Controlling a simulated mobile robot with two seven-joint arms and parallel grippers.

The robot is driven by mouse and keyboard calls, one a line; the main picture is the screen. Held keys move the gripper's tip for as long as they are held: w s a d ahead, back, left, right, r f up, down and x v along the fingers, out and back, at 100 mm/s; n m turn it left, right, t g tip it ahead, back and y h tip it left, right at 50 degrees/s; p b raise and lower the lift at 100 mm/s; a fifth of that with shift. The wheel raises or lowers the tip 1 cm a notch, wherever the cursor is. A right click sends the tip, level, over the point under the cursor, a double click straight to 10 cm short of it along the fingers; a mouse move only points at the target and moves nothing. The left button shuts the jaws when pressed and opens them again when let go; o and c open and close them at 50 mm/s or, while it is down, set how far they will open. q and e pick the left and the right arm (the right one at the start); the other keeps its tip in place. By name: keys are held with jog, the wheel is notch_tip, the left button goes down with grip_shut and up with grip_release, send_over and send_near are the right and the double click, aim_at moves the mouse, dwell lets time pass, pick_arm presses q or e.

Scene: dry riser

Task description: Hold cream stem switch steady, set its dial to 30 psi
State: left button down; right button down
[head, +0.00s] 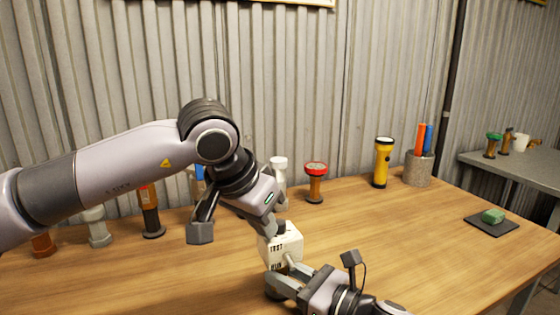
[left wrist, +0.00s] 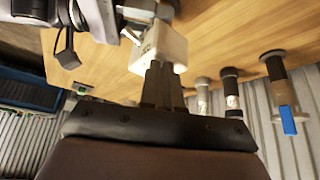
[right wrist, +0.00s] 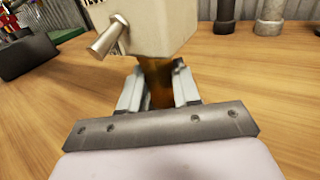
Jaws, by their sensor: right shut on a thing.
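The cream stem switch (head: 281,248) is a cream box with TEST and RUN lettering and a small lever, near the middle of the table's front. Its box (right wrist: 165,25) and amber-brown stem (right wrist: 159,82) show in the right wrist view. My right gripper (right wrist: 158,92) is shut on that stem, just below the box. My left gripper (head: 276,228) points down at the box's top, beside a dark knob (head: 282,226). In the left wrist view its fingers (left wrist: 163,88) are close together and reach the cream box (left wrist: 158,47); whether they grip the knob is unclear. The dial reading is not visible.
A red-topped stem switch (head: 316,182), a white-topped one (head: 279,170) and several others line the table's back. A yellow flashlight (head: 383,162) and a grey pen cup (head: 418,170) stand right of them. A green item (head: 492,215) lies on a dark pad (head: 490,227). The table's right middle is clear.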

pick_arm(q)
jog(key=shift+a, duration=0.15)
pick_arm(e)
jog(key=shift+s+a, duration=0.1)
jog(key=shift+s, duration=0.05)
pick_arm(q)
notch_tip(320, 180, up, 6)
jog(key=shift+s, duration=0.25)
dwell(0.3)
notch_tip(320, 180, down, 6)
jog(key=shift+d, duration=0.2)
dwell(0.6)
jog(key=shift+w+d, duration=0.15)
jog(key=shift+w, duration=0.15)
dwell(0.6)
jog(key=shift+w, duration=0.15)
pick_arm(e)
jog(key=shift+s+a, duration=0.1)
dwell(0.4)
pick_arm(q)
jog(key=shift+a, duration=0.25)
